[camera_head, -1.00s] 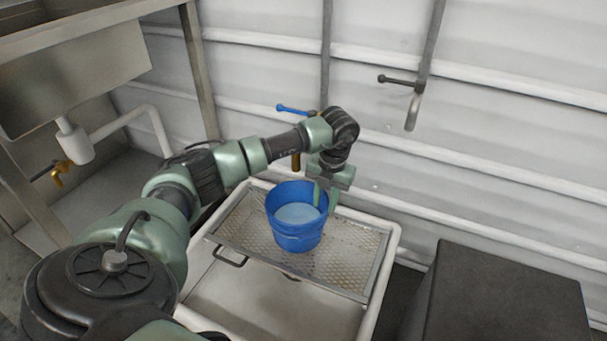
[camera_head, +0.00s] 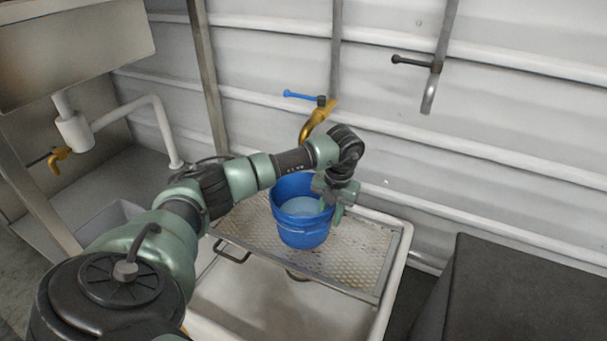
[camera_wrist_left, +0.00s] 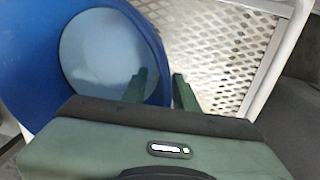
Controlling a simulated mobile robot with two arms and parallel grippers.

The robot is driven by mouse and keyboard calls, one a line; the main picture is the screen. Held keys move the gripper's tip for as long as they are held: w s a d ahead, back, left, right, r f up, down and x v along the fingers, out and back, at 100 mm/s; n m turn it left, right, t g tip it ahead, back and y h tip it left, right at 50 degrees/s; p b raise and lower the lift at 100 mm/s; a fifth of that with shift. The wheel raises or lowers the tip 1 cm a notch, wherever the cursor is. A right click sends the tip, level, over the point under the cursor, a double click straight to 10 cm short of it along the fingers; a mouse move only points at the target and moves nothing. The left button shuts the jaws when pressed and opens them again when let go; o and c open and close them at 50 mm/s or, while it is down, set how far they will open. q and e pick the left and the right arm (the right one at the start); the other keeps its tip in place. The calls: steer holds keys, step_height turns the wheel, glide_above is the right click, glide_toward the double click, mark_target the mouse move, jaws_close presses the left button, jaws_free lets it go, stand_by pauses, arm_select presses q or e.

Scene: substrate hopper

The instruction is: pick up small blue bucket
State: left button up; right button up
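The small blue bucket (camera_head: 302,232) stands upright on a metal mesh grate, with pale blue-grey contents or a pale bottom showing inside. My left gripper (camera_head: 336,212) is at the bucket's right rim, pointing down. In the left wrist view the bucket (camera_wrist_left: 28,70) fills the left side. There the gripper (camera_wrist_left: 158,88) has one finger inside the bucket and one outside, with the wall between them. The fingers stand apart, with gaps showing beside the wall. My right gripper is not in view.
The mesh grate (camera_head: 360,256) lies across a white basin (camera_head: 270,318). A brass tap (camera_head: 317,122) with a blue lever is on the wall behind the bucket. A dark box (camera_head: 530,290) stands at the right. A metal sink (camera_head: 75,50) is at the upper left.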

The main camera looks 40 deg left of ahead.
arm_select(q)
step_height(320, 180, down, 2)
steer(key=shift+b, duration=0.3)
steer(key=shift+c, duration=0.3)
jaws_close()
stand_by(0.9)
steer(key=shift+a+r, duration=0.1)
steer(key=shift+r, duration=0.05)
